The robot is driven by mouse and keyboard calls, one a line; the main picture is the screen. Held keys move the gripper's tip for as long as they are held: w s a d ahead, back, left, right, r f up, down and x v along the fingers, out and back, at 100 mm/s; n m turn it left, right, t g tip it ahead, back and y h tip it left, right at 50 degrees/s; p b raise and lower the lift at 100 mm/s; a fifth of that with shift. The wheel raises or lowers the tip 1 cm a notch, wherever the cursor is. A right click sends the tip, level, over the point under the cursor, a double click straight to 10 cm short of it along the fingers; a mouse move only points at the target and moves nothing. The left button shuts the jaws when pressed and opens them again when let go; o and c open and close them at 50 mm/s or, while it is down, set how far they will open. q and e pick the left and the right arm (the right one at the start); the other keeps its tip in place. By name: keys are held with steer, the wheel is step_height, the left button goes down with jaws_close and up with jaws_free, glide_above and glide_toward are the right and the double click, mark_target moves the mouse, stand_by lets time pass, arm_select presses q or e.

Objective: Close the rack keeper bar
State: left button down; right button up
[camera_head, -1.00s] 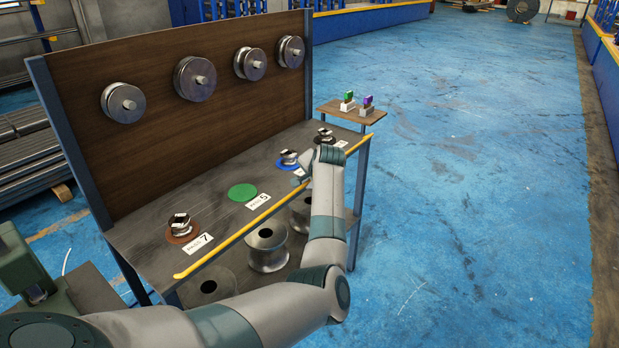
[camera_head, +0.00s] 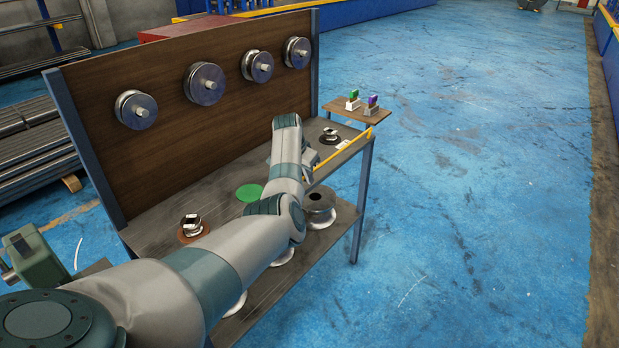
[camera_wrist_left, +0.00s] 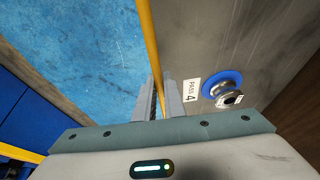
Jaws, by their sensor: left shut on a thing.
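The yellow keeper bar (camera_head: 346,155) runs along the front edge of the rack's bench top (camera_head: 160,222) in the head view. My arm hides its left part there. In the left wrist view the bar (camera_wrist_left: 150,45) passes down between the fingers of my left gripper (camera_wrist_left: 160,96), which is shut on it. In the head view the left gripper (camera_head: 309,160) is partly hidden behind my arm at the front edge. Whether the bar is latched cannot be seen. My right gripper is in neither view.
Small spools stand on the brown pad (camera_head: 184,237), blue pad (camera_wrist_left: 207,88) and black pad (camera_head: 325,141); the green pad (camera_head: 249,193) is bare. Large spools (camera_head: 318,204) sit on the lower shelf. A side shelf (camera_head: 343,114) holds small green and purple items. Floor to the right is clear.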

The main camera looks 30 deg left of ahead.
arm_select(q)
steer(key=shift+a+n+h+b, duration=0.3)
steer(key=shift+a+h+b, duration=0.3)
steer(key=shift+h+b, duration=0.7)
steer(key=c, duration=1.8)
jaws_free()
steer(key=shift+c, duration=0.2)
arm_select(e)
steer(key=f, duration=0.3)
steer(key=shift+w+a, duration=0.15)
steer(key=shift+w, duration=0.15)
arm_select(q)
steer(key=shift+r, duration=0.15)
steer(key=shift+s+a+r, duration=0.15)
steer(key=shift+a+r, duration=0.05)
steer(key=shift+r, duration=0.25)
steer(key=b+v, duration=0.2)
steer(key=v, duration=1.4)
steer(key=shift+d+b, duration=0.15)
steer(key=shift+b, duration=0.15)
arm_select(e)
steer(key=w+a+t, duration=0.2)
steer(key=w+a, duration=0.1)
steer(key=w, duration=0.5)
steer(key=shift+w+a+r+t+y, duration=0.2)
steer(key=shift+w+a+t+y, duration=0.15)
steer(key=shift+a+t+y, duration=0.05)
